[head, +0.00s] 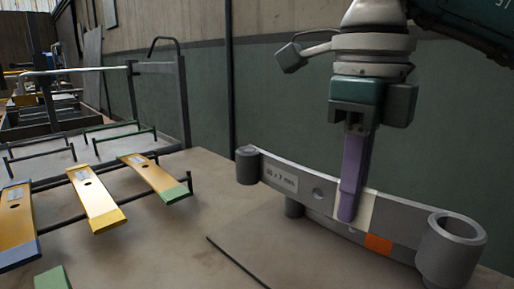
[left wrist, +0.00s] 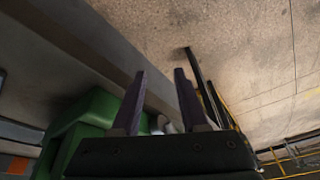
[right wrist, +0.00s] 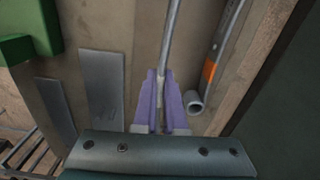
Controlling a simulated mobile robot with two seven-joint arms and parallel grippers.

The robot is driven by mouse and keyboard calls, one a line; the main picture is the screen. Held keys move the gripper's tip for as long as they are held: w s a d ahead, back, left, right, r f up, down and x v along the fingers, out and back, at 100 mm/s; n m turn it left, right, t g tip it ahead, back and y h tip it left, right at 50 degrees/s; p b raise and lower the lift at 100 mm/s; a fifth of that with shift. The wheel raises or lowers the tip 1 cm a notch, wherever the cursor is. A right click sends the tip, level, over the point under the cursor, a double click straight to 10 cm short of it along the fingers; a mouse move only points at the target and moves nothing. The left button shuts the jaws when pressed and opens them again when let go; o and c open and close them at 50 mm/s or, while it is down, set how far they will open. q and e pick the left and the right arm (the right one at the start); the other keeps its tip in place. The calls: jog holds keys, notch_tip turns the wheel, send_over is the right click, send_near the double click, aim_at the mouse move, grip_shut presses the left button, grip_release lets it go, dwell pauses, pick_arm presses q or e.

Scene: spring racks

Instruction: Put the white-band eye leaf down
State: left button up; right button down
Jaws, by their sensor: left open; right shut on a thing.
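The white-band eye leaf (head: 368,210) is a long grey bar with rolled eyes, a white band mid-length and a label at the left. It stands on edge at the right of the head view. My right gripper (head: 349,205) points down, its purple fingers shut on the leaf at the white band. In the right wrist view the leaf (right wrist: 171,38) runs edge-on from between the fingers (right wrist: 159,80). I cannot tell if it touches the table. My left gripper (left wrist: 160,78) is open and empty in the left wrist view, and out of the head view.
An orange-band leaf (head: 378,244) stands close behind and below the held one, mostly hidden. Yellow leaves (head: 92,198) with coloured ends lie on a dark rack at left. A green wall rises behind.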

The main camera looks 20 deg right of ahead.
notch_tip(320, 180, down, 10)
jog(key=shift+f+b, duration=0.15)
jog(key=shift+b, duration=0.25)
jog(key=shift+w, duration=0.1)
jog(key=shift+f, duration=0.15)
jog(key=c, duration=1)
grip_release()
notch_tip(320, 180, up, 12)
jog(key=shift+r+p, duration=0.15)
jog(key=shift+p, duration=0.25)
